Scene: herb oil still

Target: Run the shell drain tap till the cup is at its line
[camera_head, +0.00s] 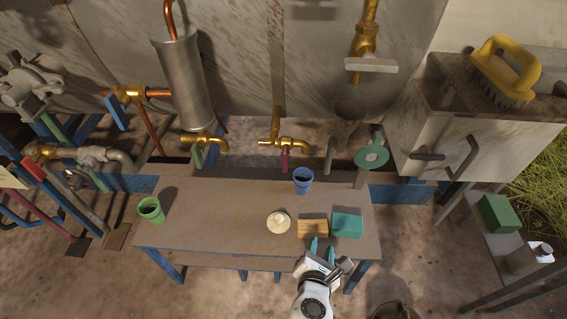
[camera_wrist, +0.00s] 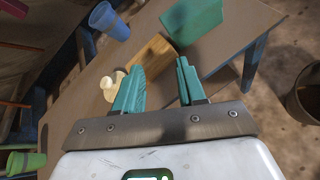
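My gripper (camera_head: 322,246) is above the table's front edge, its teal fingers apart with nothing between them, as the wrist view (camera_wrist: 160,84) also shows. A blue cup (camera_head: 303,182) stands upright at the table's back edge; it also shows in the wrist view (camera_wrist: 104,18). A green cup (camera_head: 150,211) stands at the table's left end. A brass tap with a red handle (camera_head: 284,160) is behind and left of the blue cup. A brass tap with a green handle (camera_head: 197,157) is further left. I cannot tell which is the shell drain tap. The cups' lines and levels are unclear.
On the table (camera_head: 210,235) lie a cream round lidded thing (camera_head: 278,222), a wooden block (camera_head: 312,228) and a teal box (camera_head: 347,226), close to my gripper. The table between green cup and cream thing is clear. A grey cabinet (camera_head: 470,140) stands at right.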

